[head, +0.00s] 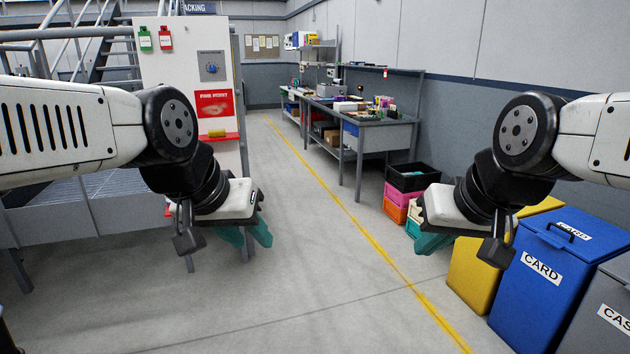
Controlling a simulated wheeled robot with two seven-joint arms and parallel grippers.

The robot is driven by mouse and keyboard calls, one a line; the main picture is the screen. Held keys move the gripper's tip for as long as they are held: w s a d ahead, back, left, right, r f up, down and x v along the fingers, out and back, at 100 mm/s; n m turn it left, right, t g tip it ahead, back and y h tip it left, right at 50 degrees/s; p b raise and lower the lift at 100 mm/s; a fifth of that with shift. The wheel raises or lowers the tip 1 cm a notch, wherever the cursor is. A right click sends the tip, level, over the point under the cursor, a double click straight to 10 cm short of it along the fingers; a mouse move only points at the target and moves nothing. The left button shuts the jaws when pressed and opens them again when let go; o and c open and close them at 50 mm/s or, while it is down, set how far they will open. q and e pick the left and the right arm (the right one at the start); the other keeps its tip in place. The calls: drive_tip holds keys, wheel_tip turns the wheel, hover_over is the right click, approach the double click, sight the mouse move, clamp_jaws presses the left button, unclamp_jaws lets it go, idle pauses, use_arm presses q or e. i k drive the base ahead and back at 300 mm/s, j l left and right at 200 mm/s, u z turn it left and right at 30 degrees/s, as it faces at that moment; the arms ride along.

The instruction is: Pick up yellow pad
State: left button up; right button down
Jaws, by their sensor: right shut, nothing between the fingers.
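A small yellow pad (217,133) lies on the narrow red shelf (222,138) of the white panel at the left, under a red sign. My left gripper (251,240) has teal fingers that hang apart and empty. It is in front of the panel, lower in the picture than the pad and a little to its right, apart from it. My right gripper (431,243) is at the right, in front of the bins and far from the pad. Its teal fingers are shut with nothing visible between them.
The white panel (215,104) stands beside metal stairs and railings (95,45). Yellow, blue (545,275) and grey bins line the right side. Stacked crates (410,180) and a cluttered workbench (375,120) stand further back. The middle floor is clear, with a yellow line.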

sight(222, 132)
drive_tip(key=i+j+z, duration=0.1)
drive_tip(key=i+j, duration=0.55)
drive_tip(key=i, duration=0.25)
drive_tip(key=i+j+z, duration=0.15)
drive_tip(key=i+j, duration=0.6)
drive_tip(key=i, duration=0.15)
drive_tip(key=i+j, duration=0.2)
drive_tip(key=j, duration=0.2)
drive_tip(key=i+j, duration=0.2)
drive_tip(key=j, duration=0.15)
drive_tip(key=i+j+z, duration=0.1)
drive_tip(key=j, duration=0.3)
drive_tip(key=i+j, duration=0.5)
drive_tip(key=j, duration=0.7)
